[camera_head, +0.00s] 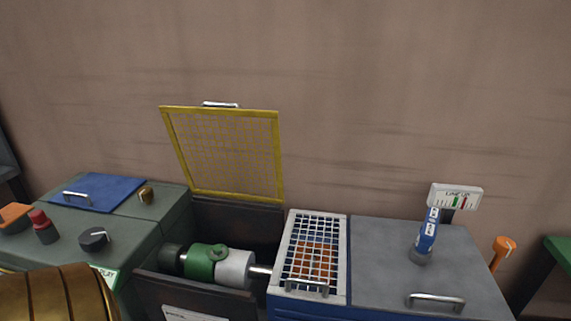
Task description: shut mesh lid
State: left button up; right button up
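A yellow-framed mesh lid (225,152) stands raised, nearly upright, behind a dark open-topped box (190,297). A metal handle (220,104) sits on the lid's top edge. Inside the box lies a green and grey cylindrical part (207,262) with a shaft running right. To the right, a white-framed grid cover (348,255) lies flat over something orange, with a handle at its front edge. Neither of my grippers shows in this view.
Left is a green-grey console (140,265) with a blue flap (97,194), a black knob (94,238) and a red-topped knob (44,227). Right is a grey-topped cabinet (387,262) with a blue gauge tool (427,236). An orange-handled item (503,247) stands beyond it.

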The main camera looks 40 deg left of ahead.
aim_at(203, 109)
jog(key=u, duration=1.9)
